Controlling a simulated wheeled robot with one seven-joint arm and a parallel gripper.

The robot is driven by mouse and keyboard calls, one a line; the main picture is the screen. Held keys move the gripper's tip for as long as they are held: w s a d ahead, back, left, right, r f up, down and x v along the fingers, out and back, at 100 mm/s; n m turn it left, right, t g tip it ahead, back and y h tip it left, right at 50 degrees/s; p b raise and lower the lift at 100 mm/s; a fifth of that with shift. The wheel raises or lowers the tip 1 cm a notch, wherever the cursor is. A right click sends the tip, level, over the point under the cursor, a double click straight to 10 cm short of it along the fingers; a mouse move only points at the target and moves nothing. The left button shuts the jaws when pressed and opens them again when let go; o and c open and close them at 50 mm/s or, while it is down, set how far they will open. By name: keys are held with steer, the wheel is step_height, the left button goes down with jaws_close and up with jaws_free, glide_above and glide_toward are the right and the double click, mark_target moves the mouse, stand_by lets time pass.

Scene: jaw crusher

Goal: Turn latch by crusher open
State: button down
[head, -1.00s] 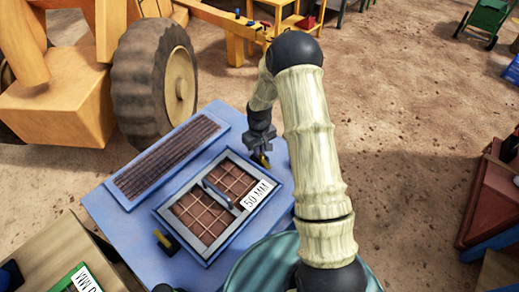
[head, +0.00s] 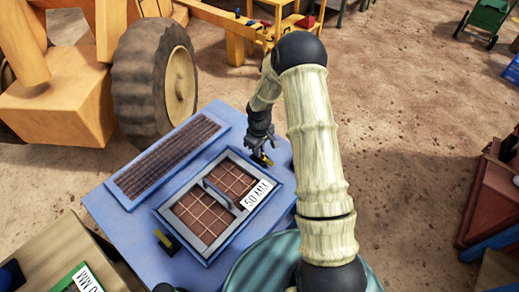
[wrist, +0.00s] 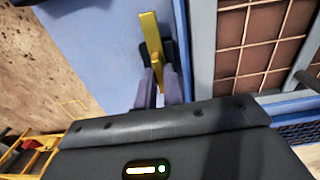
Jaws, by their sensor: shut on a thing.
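A yellow latch (wrist: 152,35) on a dark mount sits on the blue crusher deck, beside the framed grid screen (wrist: 228,50). In the head view the latch (head: 264,159) is at the screen's upper right corner, mostly below my fingers. My gripper (wrist: 158,88) is shut on the lower part of the latch, with its two fingers at either side. In the head view my gripper (head: 262,146) reaches down from above. A second yellow and black latch (head: 166,241) stands at the screen's lower left side. The screen carries a "50 MM" label (head: 256,193).
A dark grated panel (head: 168,155) lies on the blue deck (head: 115,212) left of the screen. A big tyre (head: 152,80) and orange machine stand behind. A crate with a green-edged label (head: 80,278) is at lower left.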

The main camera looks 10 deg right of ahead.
steer(key=c, duration=1.5)
jaws_free()
step_height(320, 180, up, 17)
steer(key=shift+r+b, duration=0.2)
steer(key=shift+b, duration=0.35)
steer(key=s+r+m+t+p, duration=0.1)
steer(key=s+r+m, duration=0.1)
steer(key=s, duration=0.5)
steer(key=s+r+m, duration=0.2)
steer(key=s+m, duration=0.1)
steer(key=s, duration=0.4)
steer(key=s+r+m+t+p, duration=0.1)
steer(key=s+r+m, duration=0.1)
steer(key=s, duration=0.5)
steer(key=shift+r+t+p, duration=0.1)
steer(key=shift+t+p, duration=0.2)
steer(key=shift+p, duration=0.05)
